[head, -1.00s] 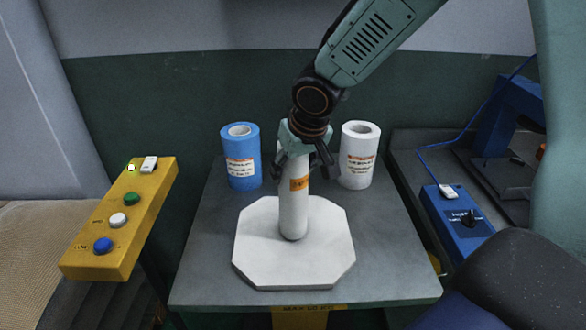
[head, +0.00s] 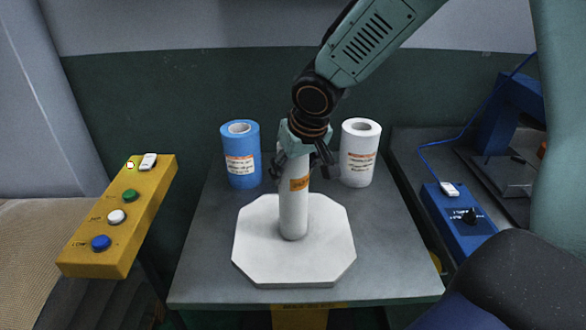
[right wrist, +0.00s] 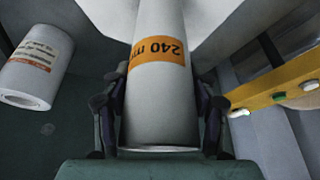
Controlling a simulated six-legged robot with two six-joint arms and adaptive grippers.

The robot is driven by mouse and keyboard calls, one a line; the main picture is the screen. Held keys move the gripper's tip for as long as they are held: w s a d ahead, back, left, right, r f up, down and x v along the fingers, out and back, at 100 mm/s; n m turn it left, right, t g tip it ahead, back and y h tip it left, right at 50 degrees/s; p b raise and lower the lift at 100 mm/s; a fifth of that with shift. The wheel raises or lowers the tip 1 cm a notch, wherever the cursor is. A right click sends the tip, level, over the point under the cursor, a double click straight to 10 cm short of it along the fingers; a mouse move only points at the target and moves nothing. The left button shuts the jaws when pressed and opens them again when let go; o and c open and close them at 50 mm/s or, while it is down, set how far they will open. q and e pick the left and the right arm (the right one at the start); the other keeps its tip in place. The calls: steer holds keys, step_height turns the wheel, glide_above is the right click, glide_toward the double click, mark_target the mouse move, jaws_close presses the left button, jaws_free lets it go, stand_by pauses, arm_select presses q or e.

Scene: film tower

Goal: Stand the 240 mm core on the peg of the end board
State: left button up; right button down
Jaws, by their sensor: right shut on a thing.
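The 240 mm core (head: 294,212) is a white tube with an orange label. It stands upright at the middle of the white eight-sided end board (head: 262,262), which lies on the grey table. My right gripper (head: 304,165) comes down from above and is shut on the core's upper part. In the right wrist view the core (right wrist: 160,105) sits between the two fingers (right wrist: 160,112), its label reading 240. The peg is hidden, and the contact at the core's foot is not clear. My left gripper is not in view.
A blue roll (head: 240,165) and a white roll (head: 359,160) stand behind the board on the table (head: 200,270). A yellow button box (head: 128,222) is at the left. A blue switch box (head: 460,220) with a cable is at the right.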

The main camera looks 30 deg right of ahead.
steer(key=shift+f+b, duration=0.25)
steer(key=shift+b, duration=0.1)
stand_by(0.3)
steer(key=shift+c, duration=1.5)
jaws_free()
steer(key=v, duration=0.7)
steer(key=shift+s+r, duration=0.1)
steer(key=shift+r, duration=0.15)
